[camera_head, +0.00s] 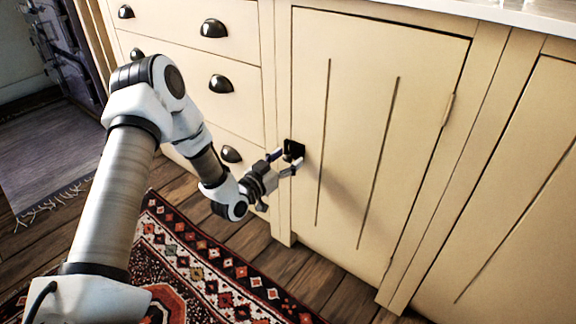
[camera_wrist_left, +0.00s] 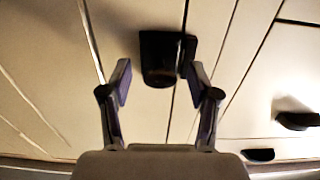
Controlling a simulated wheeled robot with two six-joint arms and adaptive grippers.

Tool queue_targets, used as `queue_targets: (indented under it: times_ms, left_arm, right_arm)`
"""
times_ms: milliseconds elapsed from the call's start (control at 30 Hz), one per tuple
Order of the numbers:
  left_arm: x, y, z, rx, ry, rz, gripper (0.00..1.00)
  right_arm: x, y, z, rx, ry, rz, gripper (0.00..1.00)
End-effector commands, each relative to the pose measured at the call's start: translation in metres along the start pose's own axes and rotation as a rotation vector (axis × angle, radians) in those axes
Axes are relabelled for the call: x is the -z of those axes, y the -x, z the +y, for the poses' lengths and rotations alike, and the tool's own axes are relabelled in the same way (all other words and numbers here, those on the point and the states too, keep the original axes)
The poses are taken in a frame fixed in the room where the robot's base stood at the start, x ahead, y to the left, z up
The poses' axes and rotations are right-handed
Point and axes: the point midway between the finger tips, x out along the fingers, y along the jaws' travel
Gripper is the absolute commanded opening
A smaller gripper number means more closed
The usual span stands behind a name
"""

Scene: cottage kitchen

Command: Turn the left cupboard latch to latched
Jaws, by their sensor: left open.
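The left cupboard door (camera_head: 375,130) is cream and looks closed against its frame. Its dark latch (camera_head: 293,150) sits at the door's left edge, about halfway up. In the left wrist view the latch (camera_wrist_left: 158,58) is a black block spanning the seam, with a darker part on its right. My left gripper (camera_head: 286,163) is open at the latch, one finger on each side. In the left wrist view the left gripper (camera_wrist_left: 158,82) has its fingers spread around the lower part of the latch; contact is unclear. My right gripper is not in view.
Drawers with black cup pulls (camera_head: 221,84) stand left of the door. Another cupboard door (camera_head: 510,200) is at the right, under a pale worktop (camera_head: 470,12). A patterned rug (camera_head: 215,270) lies on the wooden floor. A dark stove (camera_head: 65,50) stands far left.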

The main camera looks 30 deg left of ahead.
Motion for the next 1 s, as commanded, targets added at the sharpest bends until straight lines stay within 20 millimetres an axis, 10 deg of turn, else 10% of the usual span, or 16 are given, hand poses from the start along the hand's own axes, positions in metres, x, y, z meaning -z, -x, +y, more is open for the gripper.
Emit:
queue_targets:
  times_ms: [267, 467, 1000]
  left_arm:
    - [0.0009, -0.0063, 0.0, 0.0, 0.0, 0.0, 0.61]
    - [0.0006, -0.006, 0.0, 0.0, 0.0, 0.0, 0.0]
    - [0.0005, -0.0058, 0.0, 0.0, 0.089, -0.002, 0.01]
  right_arm:
    - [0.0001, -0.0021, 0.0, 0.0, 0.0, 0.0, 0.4]
    - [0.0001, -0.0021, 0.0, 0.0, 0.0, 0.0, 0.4]
    - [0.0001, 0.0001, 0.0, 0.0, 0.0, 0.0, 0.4]
